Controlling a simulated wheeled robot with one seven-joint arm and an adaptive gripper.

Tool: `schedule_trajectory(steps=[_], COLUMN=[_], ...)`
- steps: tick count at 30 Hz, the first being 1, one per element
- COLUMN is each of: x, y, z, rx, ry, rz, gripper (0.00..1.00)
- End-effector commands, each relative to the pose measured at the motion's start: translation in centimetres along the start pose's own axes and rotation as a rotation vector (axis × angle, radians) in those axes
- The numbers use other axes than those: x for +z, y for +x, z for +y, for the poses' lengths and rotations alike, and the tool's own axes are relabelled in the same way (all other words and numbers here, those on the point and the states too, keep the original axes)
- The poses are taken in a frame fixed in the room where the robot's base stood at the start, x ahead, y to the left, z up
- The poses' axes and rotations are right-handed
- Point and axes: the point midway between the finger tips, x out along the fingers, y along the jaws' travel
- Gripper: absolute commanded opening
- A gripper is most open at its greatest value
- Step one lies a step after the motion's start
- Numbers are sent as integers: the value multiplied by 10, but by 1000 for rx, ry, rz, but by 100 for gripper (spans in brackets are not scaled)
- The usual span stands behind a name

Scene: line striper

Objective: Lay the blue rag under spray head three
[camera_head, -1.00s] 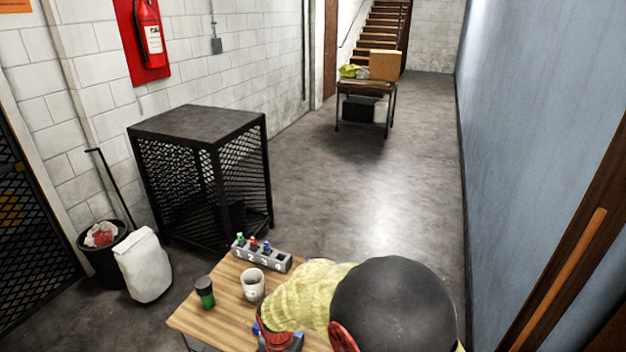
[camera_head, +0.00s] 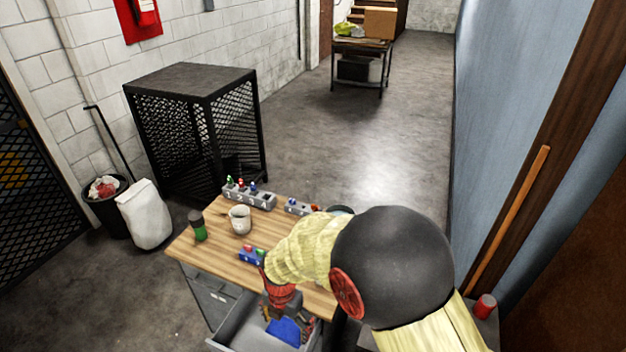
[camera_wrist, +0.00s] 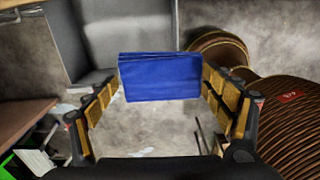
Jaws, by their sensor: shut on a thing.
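My gripper (camera_head: 287,312) is over the open drawer at the front of the wooden bench. The blue rag (camera_head: 284,331) shows just below my gripper in the head view, against the drawer's grey inside. In the wrist view, the folded blue rag (camera_wrist: 160,78) is between the two yellow-padded fingers of my gripper (camera_wrist: 162,100), which is shut on it. I cannot make out a spray head three with certainty. A grey numbered block (camera_head: 249,198) with small coloured pieces stands at the bench's back edge.
The bench top (camera_head: 205,245) carries a white mug (camera_head: 240,219), a green-and-dark canister (camera_head: 198,226), a small blue block (camera_head: 250,256) and a second grey block (camera_head: 298,207). The drawer (camera_head: 240,330) stands out from the bench. A black mesh cage (camera_head: 195,130) stands behind.

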Motion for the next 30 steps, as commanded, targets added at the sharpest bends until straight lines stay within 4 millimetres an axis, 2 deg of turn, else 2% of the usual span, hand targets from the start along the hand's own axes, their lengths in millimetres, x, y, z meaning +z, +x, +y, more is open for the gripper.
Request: schedule_trajectory(steps=[11,17,30], x=[30,53,131], y=[-1,-1,-3], z=[-17,-33,-105], rx=[2,2,3], ry=[316,586,1586], rz=[-1,-1,1], gripper=[61,61,61])
